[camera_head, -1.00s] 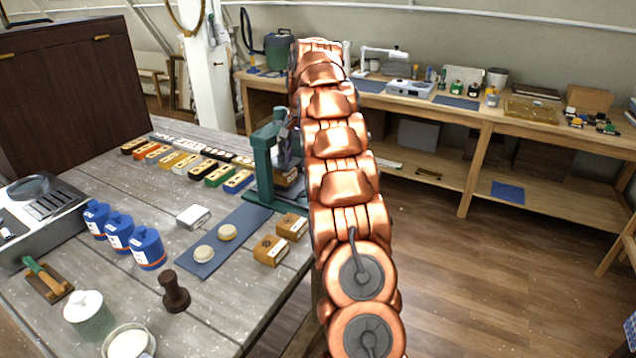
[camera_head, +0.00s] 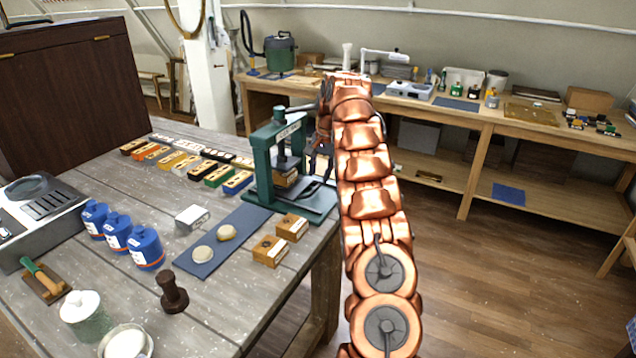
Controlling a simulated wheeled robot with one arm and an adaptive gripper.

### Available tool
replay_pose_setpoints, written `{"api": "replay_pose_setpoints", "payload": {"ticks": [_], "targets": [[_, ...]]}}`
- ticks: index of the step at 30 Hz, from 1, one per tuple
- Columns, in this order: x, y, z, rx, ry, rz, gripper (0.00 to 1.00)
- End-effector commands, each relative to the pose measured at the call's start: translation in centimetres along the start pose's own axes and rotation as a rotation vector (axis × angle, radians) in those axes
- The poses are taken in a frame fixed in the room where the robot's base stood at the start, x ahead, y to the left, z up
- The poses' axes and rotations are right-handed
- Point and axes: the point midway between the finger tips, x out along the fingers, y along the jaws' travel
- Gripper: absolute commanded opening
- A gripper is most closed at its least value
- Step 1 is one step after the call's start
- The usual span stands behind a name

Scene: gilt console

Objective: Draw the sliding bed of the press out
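The green press (camera_head: 263,165) stands at the right edge of the grey table, with its upright frame and screw in plain view. A wooden block with a dark top (camera_head: 286,180) sits low inside the frame. The sliding bed (camera_head: 316,198) shows as a low, dark-topped green piece at the right side of the press. My gripper (camera_head: 319,172) hangs just right of the press frame, close above the bed. It is dark, small and partly behind my copper arm. I cannot tell whether its fingers are apart or touch the bed.
Two wooden blocks (camera_head: 279,240) and a blue mat (camera_head: 205,262) with two pale round pieces lie in front of the press. A row of coloured blocks (camera_head: 200,170) lies to its left. Blue bottles (camera_head: 130,238) stand nearer. Floor right of the table is clear.

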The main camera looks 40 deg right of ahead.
Motion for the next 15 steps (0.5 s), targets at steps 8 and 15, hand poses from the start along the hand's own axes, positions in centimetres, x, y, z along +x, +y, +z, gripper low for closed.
{"api": "replay_pose_setpoints", "payload": {"ticks": [8,15], "targets": [[2.5,0.1,0.0,0.002,0.001,0.001,0.37],[3.8,0.1,0.0,0.001,0.003,0.001,0.37]]}}
